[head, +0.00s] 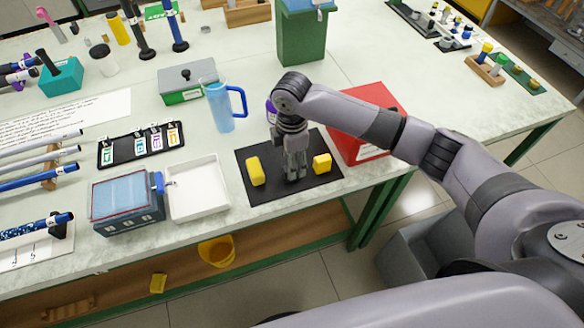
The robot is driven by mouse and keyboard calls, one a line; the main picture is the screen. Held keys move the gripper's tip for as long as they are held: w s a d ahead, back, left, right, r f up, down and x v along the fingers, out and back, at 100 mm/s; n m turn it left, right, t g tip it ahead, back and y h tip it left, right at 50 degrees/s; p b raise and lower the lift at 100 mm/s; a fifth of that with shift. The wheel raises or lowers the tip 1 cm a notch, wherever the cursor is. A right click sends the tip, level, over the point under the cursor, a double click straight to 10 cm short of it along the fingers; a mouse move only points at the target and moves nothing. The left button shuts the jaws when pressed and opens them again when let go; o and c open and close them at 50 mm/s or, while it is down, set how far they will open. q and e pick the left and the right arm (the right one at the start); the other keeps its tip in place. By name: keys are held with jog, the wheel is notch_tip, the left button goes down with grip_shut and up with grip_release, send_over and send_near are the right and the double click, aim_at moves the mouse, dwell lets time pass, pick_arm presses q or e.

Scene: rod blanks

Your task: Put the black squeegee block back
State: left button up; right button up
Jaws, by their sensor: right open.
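My right gripper (295,174) points down over the black mat (262,194) near the table's front edge. It is open, its fingers low over the mat, between two yellow blocks. One yellow block (255,171) is to its left and the other yellow block (322,163) to its right; both look apart from it. I cannot make out a black squeegee block for certain; black on the black mat behind the fingers would be hard to see. My left gripper is not in view.
A red box (362,135) stands right of the mat, under my right forearm. A white tray (197,188) and a blue-grey box (126,203) are to the left. A blue pitcher (220,107) and a green bin (302,38) stand behind. A yellow bucket (216,251) is below the tabletop.

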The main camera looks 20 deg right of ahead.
notch_tip(320, 180, up, 8)
jog(key=shift+b, duration=0.3)
jog(key=shift+f, duration=0.15)
